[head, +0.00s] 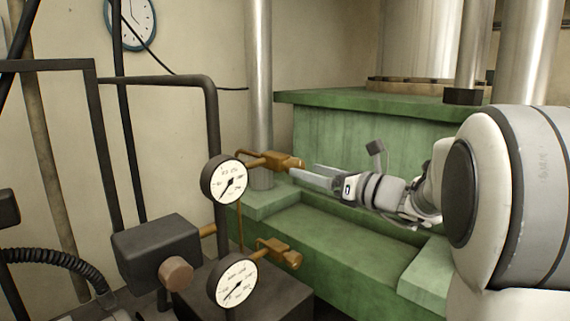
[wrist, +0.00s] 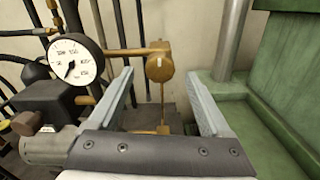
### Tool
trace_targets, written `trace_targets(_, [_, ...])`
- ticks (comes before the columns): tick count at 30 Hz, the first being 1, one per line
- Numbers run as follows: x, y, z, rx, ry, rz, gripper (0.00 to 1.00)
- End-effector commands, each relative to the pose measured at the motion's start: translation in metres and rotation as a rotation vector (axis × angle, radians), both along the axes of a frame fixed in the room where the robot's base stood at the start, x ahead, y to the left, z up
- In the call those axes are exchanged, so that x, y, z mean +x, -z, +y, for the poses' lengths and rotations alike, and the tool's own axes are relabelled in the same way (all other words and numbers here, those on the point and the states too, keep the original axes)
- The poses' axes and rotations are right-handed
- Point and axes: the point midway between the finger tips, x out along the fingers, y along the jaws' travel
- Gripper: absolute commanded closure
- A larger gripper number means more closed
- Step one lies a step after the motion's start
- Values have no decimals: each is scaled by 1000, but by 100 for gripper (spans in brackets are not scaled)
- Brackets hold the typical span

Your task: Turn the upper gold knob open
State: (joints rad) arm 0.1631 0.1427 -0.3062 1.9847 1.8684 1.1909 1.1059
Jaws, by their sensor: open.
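The upper gold knob (head: 287,162) sits at the end of a gold pipe beside the upper dial gauge (head: 229,180). In the wrist view the upper gold knob (wrist: 160,68) shows as a rounded block between and beyond the two finger ends. My gripper (head: 303,174) is open, with its fingertips close to the right of the knob in the head view. In the wrist view my gripper (wrist: 158,74) has nothing between its fingers. I cannot tell whether a finger touches the knob.
A lower gold knob (head: 280,254) and a lower gauge (head: 238,281) sit below. A metal column (head: 260,80) stands behind the upper knob. A green machine base (head: 340,240) lies under and behind my arm. A dark bent pipe (head: 213,120) rises at left.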

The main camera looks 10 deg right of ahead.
Motion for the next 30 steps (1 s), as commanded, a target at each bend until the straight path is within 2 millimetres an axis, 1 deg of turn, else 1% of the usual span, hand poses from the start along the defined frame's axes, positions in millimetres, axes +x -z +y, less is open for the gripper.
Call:
trace_targets(1, [8,-1,7,-1,-2,1,18])
trace_targets(3, [17,-1,14,0,-2,1,18])
trace_targets(6, [28,-1,21,-2,-2,1,18])
trace_targets(9, [34,-1,25,-1,0,-1,18])
trace_targets(13, [38,0,27,-1,1,0,18])
trace_targets(20, [38,0,28,-1,1,0,18])
trace_targets(24, [38,0,27,-1,0,-1,43])
trace_targets(29, [38,0,27,-1,0,-1,72])
trace_targets(30, [38,0,27,-1,0,-1,79])
